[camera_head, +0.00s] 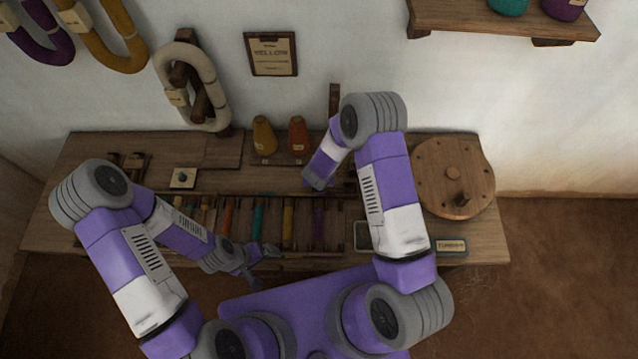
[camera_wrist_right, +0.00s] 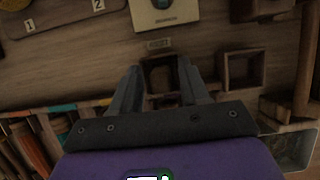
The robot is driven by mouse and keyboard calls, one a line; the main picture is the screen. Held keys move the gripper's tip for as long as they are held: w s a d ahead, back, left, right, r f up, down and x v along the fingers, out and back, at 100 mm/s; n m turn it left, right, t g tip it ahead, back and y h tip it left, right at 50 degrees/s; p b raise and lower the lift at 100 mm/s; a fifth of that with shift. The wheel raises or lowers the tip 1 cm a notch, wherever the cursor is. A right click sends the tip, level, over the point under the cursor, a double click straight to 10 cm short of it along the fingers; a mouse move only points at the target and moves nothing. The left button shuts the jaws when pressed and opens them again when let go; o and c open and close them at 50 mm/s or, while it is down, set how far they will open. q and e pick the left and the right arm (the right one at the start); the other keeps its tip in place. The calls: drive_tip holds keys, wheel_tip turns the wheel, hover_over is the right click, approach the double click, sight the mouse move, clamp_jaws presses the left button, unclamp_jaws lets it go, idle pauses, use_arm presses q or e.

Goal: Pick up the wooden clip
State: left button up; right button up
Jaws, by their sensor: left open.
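I cannot pick out the wooden clip with certainty in either view. My left gripper (camera_head: 263,265) is open and empty at the front edge of the bench, by the row of coloured spools. My right gripper (camera_wrist_right: 158,66) shows in the right wrist view with its two fingers apart. A small square wooden holder (camera_wrist_right: 160,92) with a dark hollow lies between and below the fingers; whether they touch it cannot be told. In the head view the right fingers are hidden by my own right arm.
The wooden bench (camera_head: 100,150) runs along the wall. It carries coloured spools (camera_head: 258,215), two yarn cones (camera_head: 264,138) and a round wooden disc (camera_head: 453,178) at the right. In the right wrist view a second square holder (camera_wrist_right: 243,68) and a pale box (camera_wrist_right: 163,17) stand nearby.

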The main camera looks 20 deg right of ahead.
clamp_jaws()
drive_tip(key=shift+r, duration=0.1)
wheel_tip(320, 180, up, 10)
drive_tip(key=p, duration=0.3)
